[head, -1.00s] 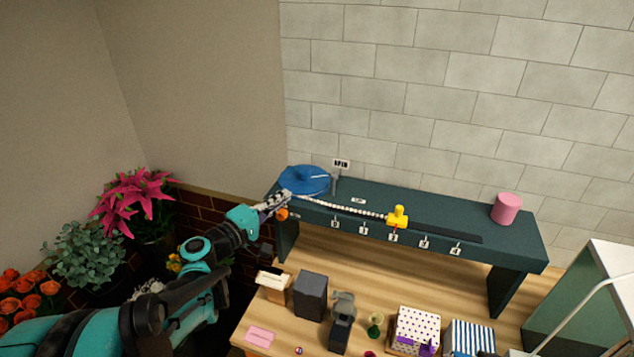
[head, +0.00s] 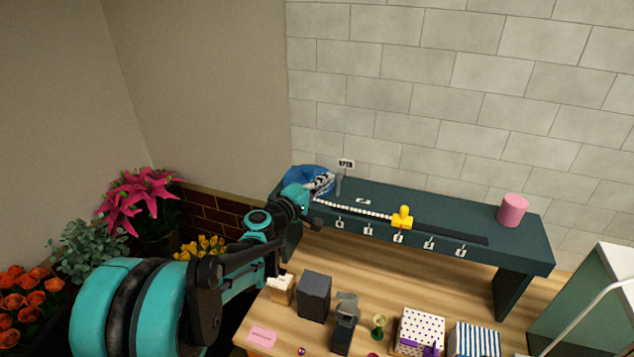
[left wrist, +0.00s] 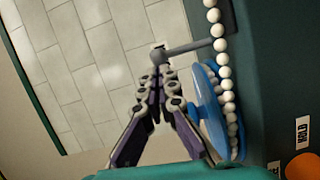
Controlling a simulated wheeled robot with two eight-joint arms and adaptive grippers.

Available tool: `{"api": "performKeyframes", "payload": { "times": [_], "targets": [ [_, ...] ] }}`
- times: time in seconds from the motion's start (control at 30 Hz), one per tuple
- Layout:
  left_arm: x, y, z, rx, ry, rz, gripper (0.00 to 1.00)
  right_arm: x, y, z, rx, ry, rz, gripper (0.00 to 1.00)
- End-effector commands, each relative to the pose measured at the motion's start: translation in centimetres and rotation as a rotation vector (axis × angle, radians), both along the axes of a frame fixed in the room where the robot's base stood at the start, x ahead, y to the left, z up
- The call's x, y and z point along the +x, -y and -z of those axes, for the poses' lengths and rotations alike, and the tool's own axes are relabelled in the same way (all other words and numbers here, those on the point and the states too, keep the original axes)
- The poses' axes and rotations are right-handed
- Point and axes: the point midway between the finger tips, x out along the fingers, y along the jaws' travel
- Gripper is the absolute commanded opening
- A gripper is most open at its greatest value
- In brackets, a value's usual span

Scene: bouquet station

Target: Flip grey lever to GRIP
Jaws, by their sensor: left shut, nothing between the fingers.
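The grey lever (head: 338,184) stands upright beside the blue round reel (head: 300,176) at the left end of the dark green shelf. In the left wrist view the lever (left wrist: 190,49) is a grey bar with a round knob at its end. My left gripper (head: 328,181) is over the reel, close to the lever; in the left wrist view its fingers (left wrist: 163,76) are shut and empty, with the tips just short of the knob. Whether they touch cannot be told. A small sign (head: 345,163) stands behind the lever, its word hard to read. My right gripper is out of view.
A white bead string (head: 350,208) runs along the shelf (head: 455,215) to a yellow piece (head: 402,217). A HOLD label (left wrist: 302,131) and an orange knob (left wrist: 303,166) lie beyond the reel. A pink cylinder (head: 512,210) stands at the shelf's right end. Boxes stand on the table below.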

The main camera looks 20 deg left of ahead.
Motion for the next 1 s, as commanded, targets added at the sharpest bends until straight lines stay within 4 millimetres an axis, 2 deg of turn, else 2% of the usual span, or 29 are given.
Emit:
{"api": "performKeyframes", "payload": {
  "times": [0.37, 1.0],
  "targets": [
    [0.00, 0.07, -0.03, 0.004, 0.000, 0.000, 0.00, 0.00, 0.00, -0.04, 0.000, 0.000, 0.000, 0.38],
    [-0.05, 0.89, -0.33, 0.117, 0.004, 0.001, 0.00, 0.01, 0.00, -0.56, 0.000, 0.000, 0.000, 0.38]
  ]
}}
